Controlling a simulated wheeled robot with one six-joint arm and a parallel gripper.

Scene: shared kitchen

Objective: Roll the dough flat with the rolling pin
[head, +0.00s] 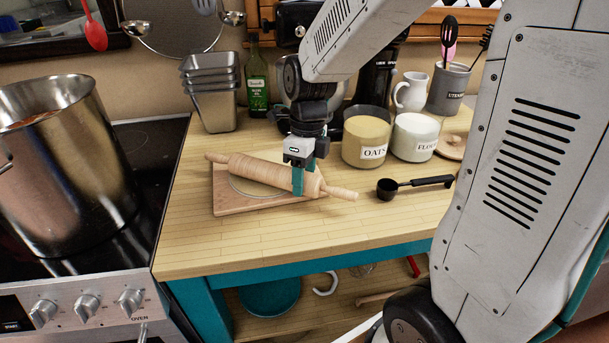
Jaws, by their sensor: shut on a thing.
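The wooden rolling pin (260,171) lies across the pale round dough (251,187), which rests on a wooden board (262,204) on the counter. The pin covers much of the dough, whose near edge shows below it. My gripper (298,184) points down and is shut on the pin's barrel, near its right end. The pin's right handle (341,193) sticks out past the board. Whether the pin presses on the dough or hangs just above it I cannot tell.
A black measuring scoop (388,187) lies right of the pin. The oats jar (366,138) and flour jar (414,138) stand behind. Metal tins (210,95) and an oil bottle (257,80) stand at the back left. A large pot (55,165) is on the stove. The counter's front is clear.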

